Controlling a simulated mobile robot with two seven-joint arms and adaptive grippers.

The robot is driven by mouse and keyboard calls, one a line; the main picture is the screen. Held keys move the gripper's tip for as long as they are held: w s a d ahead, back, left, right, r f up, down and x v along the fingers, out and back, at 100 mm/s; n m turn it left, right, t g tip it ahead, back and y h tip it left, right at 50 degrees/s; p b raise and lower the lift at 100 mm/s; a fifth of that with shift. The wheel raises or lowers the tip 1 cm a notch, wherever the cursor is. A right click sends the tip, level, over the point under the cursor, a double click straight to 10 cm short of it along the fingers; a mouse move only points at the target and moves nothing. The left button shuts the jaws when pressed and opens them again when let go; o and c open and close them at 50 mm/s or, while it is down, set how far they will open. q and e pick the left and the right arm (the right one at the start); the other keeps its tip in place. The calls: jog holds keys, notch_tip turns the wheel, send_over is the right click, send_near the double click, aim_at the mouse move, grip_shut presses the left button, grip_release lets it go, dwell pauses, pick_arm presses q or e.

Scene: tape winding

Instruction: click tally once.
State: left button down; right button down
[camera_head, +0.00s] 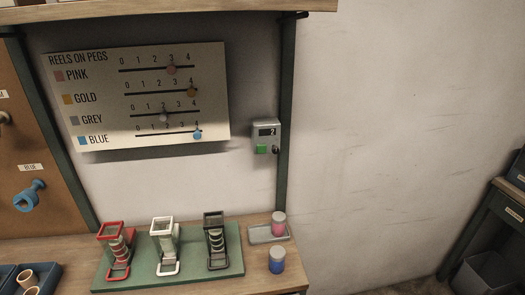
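The tally counter (266,137) is a small grey box fixed to the green post at the right end of the bench. It has a dark display at the top that appears to read 2, a green button (262,149) on its lower front, and a small dark knob at its lower right. Nothing touches it or covers it. Neither of my grippers is in view.
A reel chart (215,78) hangs left of the tally. Below, a green board (170,268) holds red, white and black frames. A pink-filled jar (279,225) stands on a grey tray (258,234); a blue jar (277,262) stands nearby. The wall to the right is bare.

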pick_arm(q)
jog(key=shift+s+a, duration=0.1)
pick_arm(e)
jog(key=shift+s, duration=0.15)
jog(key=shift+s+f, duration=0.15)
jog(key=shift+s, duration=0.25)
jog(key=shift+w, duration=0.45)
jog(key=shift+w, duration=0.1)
